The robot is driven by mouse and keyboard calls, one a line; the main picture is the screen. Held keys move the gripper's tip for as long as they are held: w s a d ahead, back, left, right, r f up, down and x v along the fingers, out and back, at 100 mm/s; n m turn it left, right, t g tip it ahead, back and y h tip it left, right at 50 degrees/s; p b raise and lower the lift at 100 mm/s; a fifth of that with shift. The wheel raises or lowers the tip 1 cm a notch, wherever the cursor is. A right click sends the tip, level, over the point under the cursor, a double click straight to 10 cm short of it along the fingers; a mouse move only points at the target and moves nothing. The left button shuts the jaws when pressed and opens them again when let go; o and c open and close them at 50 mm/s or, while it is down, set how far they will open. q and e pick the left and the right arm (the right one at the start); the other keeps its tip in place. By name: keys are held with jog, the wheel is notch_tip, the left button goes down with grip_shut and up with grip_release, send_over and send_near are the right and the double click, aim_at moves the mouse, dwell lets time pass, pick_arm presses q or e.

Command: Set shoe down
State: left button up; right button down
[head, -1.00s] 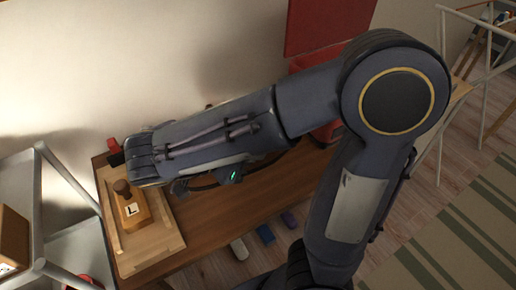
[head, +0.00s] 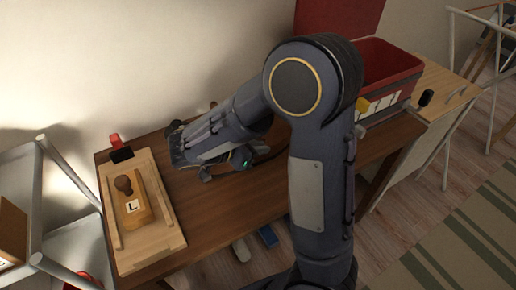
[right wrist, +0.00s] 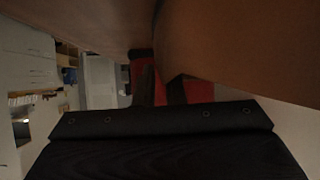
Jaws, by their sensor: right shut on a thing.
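My right gripper (head: 178,152) is over the back left part of the brown desk (head: 215,215), just right of a pale wooden tray (head: 150,258). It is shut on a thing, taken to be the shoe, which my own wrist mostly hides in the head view. In the right wrist view a large brown surface (right wrist: 240,50) fills the upper right, very close; I cannot tell whether it is the shoe or the desk. A dark jaw part spans the bottom there. A wooden block (head: 135,212) with a dark knob and an L label sits in the tray. My left gripper is not in view.
A red bin (head: 388,68) stands at the desk's back right. A small red and black object (head: 120,150) is behind the tray. A grey metal frame (head: 70,175) stands close on the left. Bare desk lies between the tray and my forearm.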

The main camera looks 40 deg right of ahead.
jog(key=shift+f+b, duration=0.25)
jog(key=shift+b, duration=0.05)
jog(key=c, duration=1.5)
grip_release()
jog(key=shift+r, duration=0.1)
